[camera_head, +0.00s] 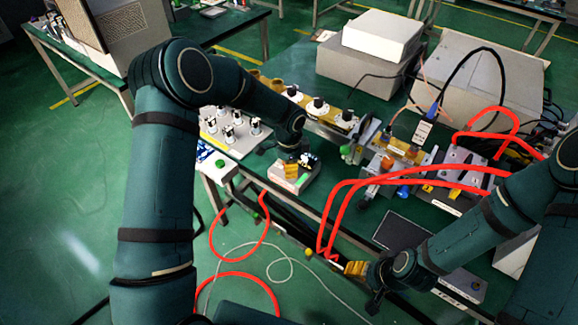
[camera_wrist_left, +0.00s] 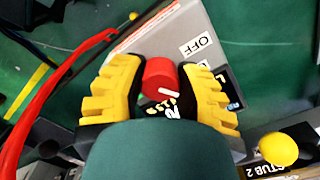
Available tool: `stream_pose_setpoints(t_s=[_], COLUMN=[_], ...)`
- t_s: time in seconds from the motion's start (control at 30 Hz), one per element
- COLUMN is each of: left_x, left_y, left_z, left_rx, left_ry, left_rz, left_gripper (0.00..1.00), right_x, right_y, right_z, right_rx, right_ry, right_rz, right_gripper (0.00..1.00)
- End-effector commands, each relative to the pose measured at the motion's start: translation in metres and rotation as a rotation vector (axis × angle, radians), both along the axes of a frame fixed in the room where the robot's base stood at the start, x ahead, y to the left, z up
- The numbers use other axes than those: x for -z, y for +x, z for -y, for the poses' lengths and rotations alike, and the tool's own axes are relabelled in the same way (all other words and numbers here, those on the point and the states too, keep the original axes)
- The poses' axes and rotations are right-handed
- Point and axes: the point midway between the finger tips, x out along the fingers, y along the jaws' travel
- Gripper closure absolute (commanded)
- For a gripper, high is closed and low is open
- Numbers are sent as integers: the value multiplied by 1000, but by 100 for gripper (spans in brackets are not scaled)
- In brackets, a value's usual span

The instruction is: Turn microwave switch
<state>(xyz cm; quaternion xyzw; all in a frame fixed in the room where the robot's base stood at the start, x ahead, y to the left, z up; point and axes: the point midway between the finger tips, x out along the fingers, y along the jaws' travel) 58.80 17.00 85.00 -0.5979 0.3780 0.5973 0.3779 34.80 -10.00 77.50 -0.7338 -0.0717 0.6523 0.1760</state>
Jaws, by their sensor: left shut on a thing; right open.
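The microwave switch is a small grey box (camera_head: 288,182) on the table's left part in the head view. In the left wrist view its grey panel (camera_wrist_left: 172,32) carries an "OFF" label (camera_wrist_left: 197,43) and a red round knob (camera_wrist_left: 158,75) with a white pointer mark. My left gripper (camera_head: 297,166) is over the box, its yellow ribbed fingers (camera_wrist_left: 162,95) on either side of the knob, shut on it. The knob is hidden in the head view. My right gripper (camera_head: 357,272) is open and empty at the table's front edge.
Red hoses (camera_head: 345,190) loop across the table front and down to the floor. A plate with several knobs (camera_head: 232,135) is left of the switch. Metal waveguide parts (camera_head: 400,152) stand to the right. A yellow ball (camera_wrist_left: 279,149) shows at lower right in the wrist view.

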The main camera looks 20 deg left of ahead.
Motion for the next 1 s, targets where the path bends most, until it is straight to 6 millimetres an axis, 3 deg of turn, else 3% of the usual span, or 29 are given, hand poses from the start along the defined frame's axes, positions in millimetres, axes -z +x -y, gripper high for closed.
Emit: stream_pose_setpoints(t_s=[0.37,1.0], left_x=[2,2], left_y=[-1,-1], left_z=[-1,0], left_rx=[-163,-748], left_ry=[3,3], left_rz=[-1,-2], left_gripper=[100,100], right_x=[9,27], right_y=[-2,-3], right_z=[0,-1], right_rx=[-4,-8], right_ry=[2,1], right_rz=[-6,-7], right_gripper=[37,37])
